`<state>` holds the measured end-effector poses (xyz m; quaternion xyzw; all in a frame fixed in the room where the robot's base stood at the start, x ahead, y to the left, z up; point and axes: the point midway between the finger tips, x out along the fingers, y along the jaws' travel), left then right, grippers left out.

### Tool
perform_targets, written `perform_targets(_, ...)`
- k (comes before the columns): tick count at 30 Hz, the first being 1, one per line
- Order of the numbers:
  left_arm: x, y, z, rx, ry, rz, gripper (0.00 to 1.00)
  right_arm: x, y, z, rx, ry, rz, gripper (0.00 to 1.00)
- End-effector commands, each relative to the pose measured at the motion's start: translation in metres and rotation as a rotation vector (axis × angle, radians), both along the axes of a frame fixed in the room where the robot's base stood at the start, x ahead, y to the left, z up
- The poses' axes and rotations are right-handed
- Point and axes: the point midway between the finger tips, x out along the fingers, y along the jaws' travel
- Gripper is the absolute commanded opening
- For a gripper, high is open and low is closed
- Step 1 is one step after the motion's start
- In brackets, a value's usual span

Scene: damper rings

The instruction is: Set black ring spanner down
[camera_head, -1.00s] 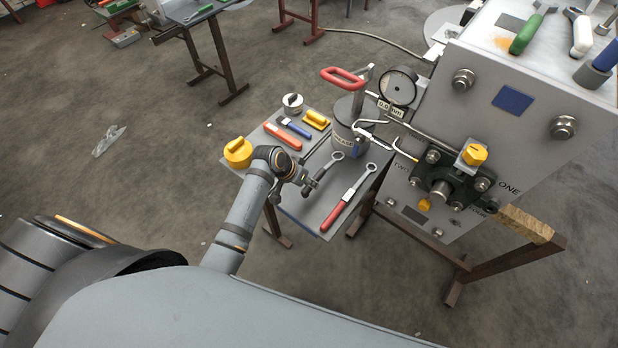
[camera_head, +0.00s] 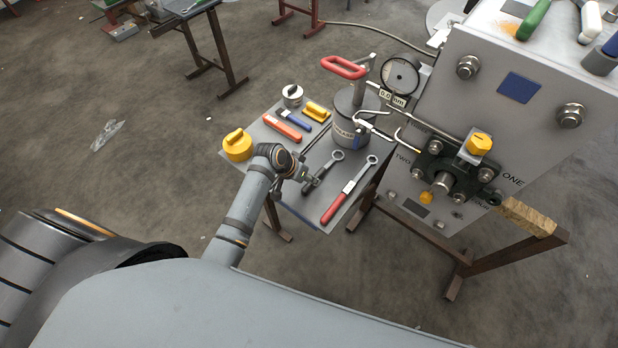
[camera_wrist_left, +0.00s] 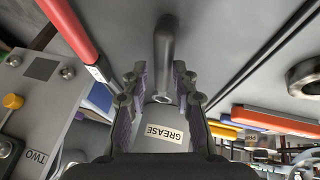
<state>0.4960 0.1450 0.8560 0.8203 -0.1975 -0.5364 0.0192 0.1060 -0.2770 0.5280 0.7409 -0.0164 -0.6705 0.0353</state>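The black ring spanner (camera_head: 322,171) lies low over the grey table (camera_head: 357,199), beside the red-handled ring spanner (camera_head: 337,207); it appears to rest there. Its ring end points away from my left gripper (camera_head: 308,184). In the left wrist view, the black spanner's handle (camera_wrist_left: 164,55) runs between the two fingers of my left gripper (camera_wrist_left: 160,88). Narrow gaps show on both sides of the handle, so the fingers look open around it. The red handle (camera_wrist_left: 69,30) shows at upper left there. My right gripper is out of view.
The grease can (camera_head: 345,126) stands behind the spanners. An orange-handled tool (camera_head: 282,127), a blue tool (camera_head: 298,128) and yellow pieces (camera_head: 237,146) are on the table's left side. The grey test stand (camera_head: 470,120) with its gauge (camera_head: 401,77) stands to the right.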

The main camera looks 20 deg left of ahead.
Motion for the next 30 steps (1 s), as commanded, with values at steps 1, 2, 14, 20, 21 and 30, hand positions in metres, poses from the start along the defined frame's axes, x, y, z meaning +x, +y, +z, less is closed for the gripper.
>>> perform_targets(1, 0.000, 0.000, 0.000, 0.000, 0.001, 0.000, 0.28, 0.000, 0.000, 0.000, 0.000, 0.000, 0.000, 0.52)
perform_targets(2, 0.000, 0.000, 0.000, 0.000, 0.001, 0.000, 0.28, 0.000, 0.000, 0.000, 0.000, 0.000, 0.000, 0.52)
perform_targets(14, 0.000, 0.000, 0.000, 0.000, 0.001, 0.000, 0.45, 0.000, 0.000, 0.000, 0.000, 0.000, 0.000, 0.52)
perform_targets(20, 0.000, 0.000, 0.000, 0.000, 0.001, 0.000, 0.54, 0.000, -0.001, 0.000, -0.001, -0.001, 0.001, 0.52)
perform_targets(21, 0.000, 0.000, 0.000, 0.000, 0.001, 0.000, 0.54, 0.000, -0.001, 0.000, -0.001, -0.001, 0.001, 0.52)
perform_targets(30, -0.008, 0.010, 0.021, 0.003, -0.002, 0.000, 0.54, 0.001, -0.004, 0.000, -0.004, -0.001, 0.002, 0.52)
